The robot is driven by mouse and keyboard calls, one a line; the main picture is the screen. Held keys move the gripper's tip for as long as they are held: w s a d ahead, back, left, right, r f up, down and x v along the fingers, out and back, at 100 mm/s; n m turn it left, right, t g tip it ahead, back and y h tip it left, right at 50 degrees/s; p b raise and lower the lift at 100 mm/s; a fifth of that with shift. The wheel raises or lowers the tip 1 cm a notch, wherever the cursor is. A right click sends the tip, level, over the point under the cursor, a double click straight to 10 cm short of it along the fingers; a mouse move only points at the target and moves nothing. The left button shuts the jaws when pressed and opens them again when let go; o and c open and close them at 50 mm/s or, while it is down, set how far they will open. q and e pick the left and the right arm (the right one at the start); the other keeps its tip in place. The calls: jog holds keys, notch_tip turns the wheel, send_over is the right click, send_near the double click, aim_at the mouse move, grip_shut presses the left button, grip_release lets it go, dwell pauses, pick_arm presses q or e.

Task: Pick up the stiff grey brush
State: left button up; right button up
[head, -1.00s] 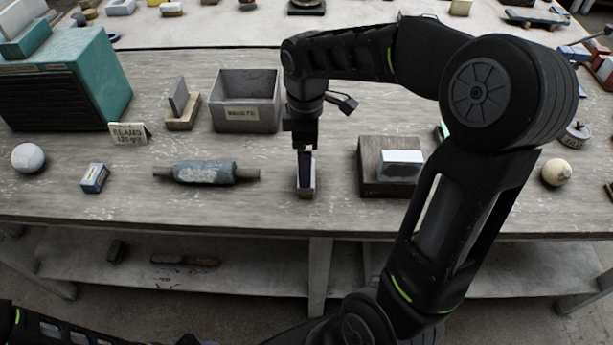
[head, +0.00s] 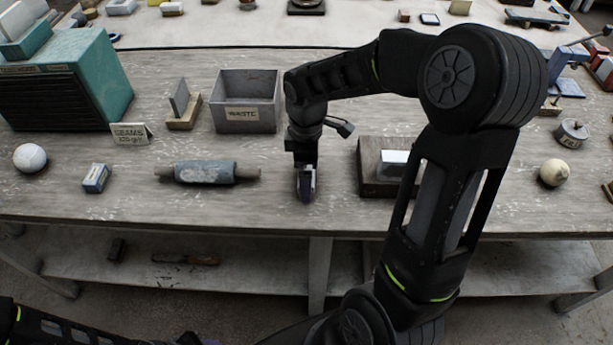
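My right gripper (head: 305,188) points down over the front part of the workbench (head: 275,211), between a grey roller and a dark block. A small dark purplish thing shows at its fingertips, mostly hidden by them. I cannot tell whether it is the stiff grey brush or whether the fingers are closed on it. No other thing on the bench top is clearly a grey brush. A brush-like thing with a brown handle (head: 203,260) lies on the lower shelf. My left arm shows only at the lower left edge; its gripper is out of view.
The grey roller (head: 205,172) lies to the left of the gripper. The dark block (head: 372,184) with a white piece on it stands to the right, partly behind my arm. A grey open bin (head: 246,90) stands behind. A white ball (head: 29,158) is far left.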

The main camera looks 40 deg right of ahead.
jog(key=shift+c, duration=0.2)
jog(key=c, duration=1.3)
notch_tip(320, 180, up, 10)
jog(key=shift+r+b, duration=0.1)
jog(key=shift+b, duration=0.3)
dwell(0.4)
